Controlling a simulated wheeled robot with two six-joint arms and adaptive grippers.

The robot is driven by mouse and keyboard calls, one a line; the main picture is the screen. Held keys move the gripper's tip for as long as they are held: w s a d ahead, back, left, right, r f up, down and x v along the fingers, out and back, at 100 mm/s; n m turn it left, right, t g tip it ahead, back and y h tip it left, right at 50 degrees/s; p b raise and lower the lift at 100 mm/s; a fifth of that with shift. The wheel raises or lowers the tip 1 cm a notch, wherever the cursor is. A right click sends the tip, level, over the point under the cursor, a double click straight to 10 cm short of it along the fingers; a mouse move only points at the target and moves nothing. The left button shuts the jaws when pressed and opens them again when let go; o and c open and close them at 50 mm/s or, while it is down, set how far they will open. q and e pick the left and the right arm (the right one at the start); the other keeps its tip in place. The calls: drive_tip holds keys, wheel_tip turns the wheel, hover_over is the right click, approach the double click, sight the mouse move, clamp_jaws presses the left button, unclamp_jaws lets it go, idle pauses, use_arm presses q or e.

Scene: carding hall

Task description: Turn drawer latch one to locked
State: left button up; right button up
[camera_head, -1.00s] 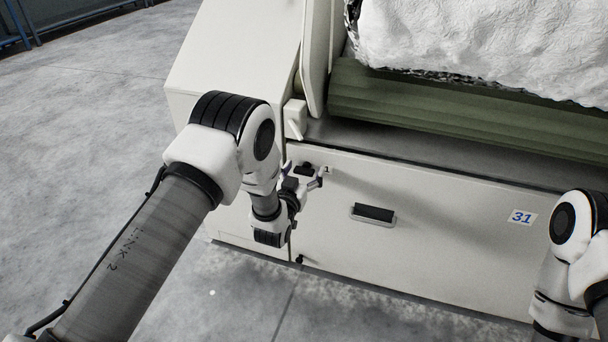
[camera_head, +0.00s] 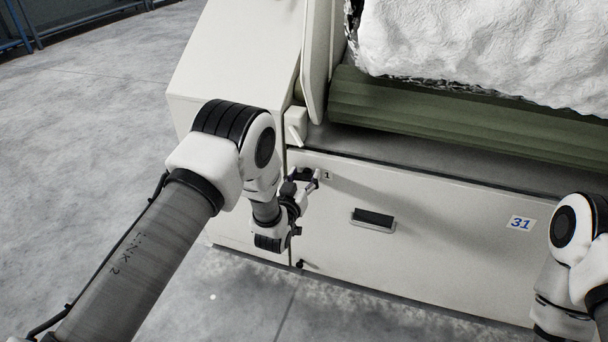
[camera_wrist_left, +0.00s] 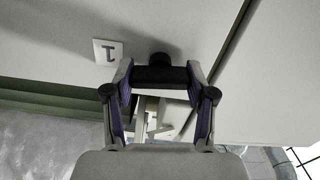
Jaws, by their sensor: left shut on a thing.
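Drawer latch one is a small black latch at the upper left corner of the white drawer front (camera_head: 430,235), beside a label "1" (camera_head: 327,175). In the left wrist view its dark bar (camera_wrist_left: 160,76) lies crosswise between the fingers, with a round black knob (camera_wrist_left: 160,58) just behind it. My left gripper (camera_head: 309,180) is at the latch and mostly covers it in the head view. In the left wrist view its fingers (camera_wrist_left: 160,84) are shut on the bar's two ends. My right arm shows at the right edge; its gripper is out of view.
A green roller (camera_head: 450,115) and a white fibre mass (camera_head: 500,50) are above. The concrete floor (camera_head: 90,110) at left is open.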

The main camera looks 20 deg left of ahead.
use_arm(q)
drive_tip(key=n+p, duration=0.2)
drive_tip(key=n, duration=0.2)
drive_tip(key=shift+a+r, duration=0.1)
drive_tip(key=shift+r, duration=0.05)
drive_tip(key=n+p, duration=0.2)
drive_tip(key=n, duration=0.2)
drive_tip(key=shift+n, duration=0.4)
drive_tip(key=n+p, duration=0.1)
drive_tip(key=n, duration=0.2)
drive_tip(key=shift+a+n+p, duration=0.1)
drive_tip(key=shift+n+p, duration=0.2)
drive_tip(key=shift+p, duration=0.1)
drive_tip(key=shift+f+n+p, duration=0.2)
drive_tip(key=shift+n+p, duration=0.1)
drive_tip(key=shift+n, duration=0.7)
drive_tip(key=shift+f+n+p, duration=0.15)
drive_tip(key=shift+n+p, duration=0.15)
drive_tip(key=shift+n, duration=0.7)
drive_tip(key=o, duration=1.2)
drive_tip(key=shift+c, duration=0.2)
